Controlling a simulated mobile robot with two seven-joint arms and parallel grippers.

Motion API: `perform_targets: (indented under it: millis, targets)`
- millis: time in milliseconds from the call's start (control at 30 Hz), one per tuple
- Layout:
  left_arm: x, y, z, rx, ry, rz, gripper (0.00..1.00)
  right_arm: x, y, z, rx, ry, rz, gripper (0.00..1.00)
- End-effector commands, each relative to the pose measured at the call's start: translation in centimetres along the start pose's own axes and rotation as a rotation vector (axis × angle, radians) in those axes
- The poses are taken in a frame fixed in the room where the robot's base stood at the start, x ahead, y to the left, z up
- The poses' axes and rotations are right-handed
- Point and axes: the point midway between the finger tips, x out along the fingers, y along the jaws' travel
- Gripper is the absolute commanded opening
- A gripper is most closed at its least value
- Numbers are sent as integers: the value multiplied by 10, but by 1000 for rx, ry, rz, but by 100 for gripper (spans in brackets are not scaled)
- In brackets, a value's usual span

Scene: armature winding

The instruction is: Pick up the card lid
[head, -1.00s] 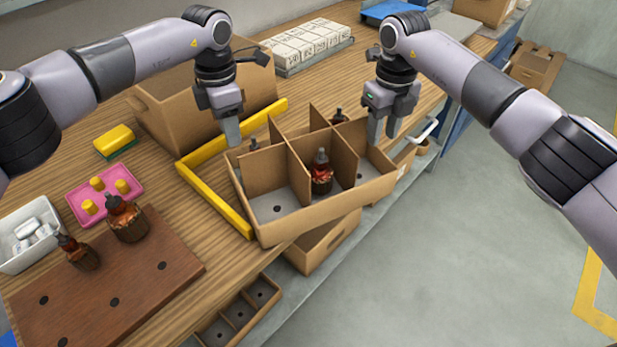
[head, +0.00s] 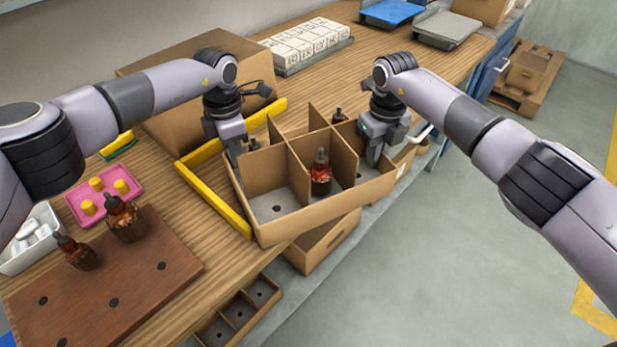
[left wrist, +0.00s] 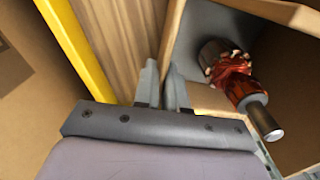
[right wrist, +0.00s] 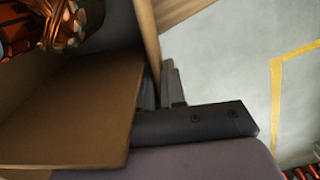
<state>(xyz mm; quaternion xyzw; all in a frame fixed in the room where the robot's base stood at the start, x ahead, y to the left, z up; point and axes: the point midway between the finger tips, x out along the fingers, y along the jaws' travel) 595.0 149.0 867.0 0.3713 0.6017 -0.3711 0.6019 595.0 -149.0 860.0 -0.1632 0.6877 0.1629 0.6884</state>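A large plain brown card piece (head: 165,52), box-like with a flat top, stands at the back left behind my left arm; I cannot tell whether it is the card lid. An open card carton (head: 300,222) with crossed dividers stands at the table's front edge, with red-and-copper armatures (head: 321,175) in some cells. My left gripper (head: 235,158) is at the carton's left wall, its fingers close together on either side of it; they also show in the left wrist view (left wrist: 164,85). My right gripper (head: 373,155) is likewise shut at the right wall, also in the right wrist view (right wrist: 161,85).
A yellow angled bar (head: 208,195) lies along the carton's left and back. A wooden board (head: 110,290) with armatures, a pink tray (head: 100,205) and a white bin (head: 28,240) are at left. White blocks (head: 305,42) stand behind. Another carton (head: 325,245) sits below the table edge.

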Motion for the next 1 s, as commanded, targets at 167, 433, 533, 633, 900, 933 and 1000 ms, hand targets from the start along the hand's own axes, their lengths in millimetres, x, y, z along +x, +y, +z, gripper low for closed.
perform_targets:
  millis: [167,433,533,633,900,933,1000]
  targets:
    - [0,0,0,0,0,0,0,0,0,0,0,0,0,0]
    - [-4,1,1,0,-3,2,0,-4,0,1,0,-3,0,0]
    - [-8,1,1,0,-3,2,0,-7,0,1,0,-3,0,0]
    - [-13,1,1,0,-3,2,0,-12,0,1,0,-2,0,0]
    - [-33,1,1,0,-3,2,0,-32,0,1,0,-2,0,0]
    - [-35,1,1,0,-3,2,0,-35,0,1,0,-2,0,0]
    - [-41,1,1,0,-3,2,0,-40,0,1,0,-2,0,0]
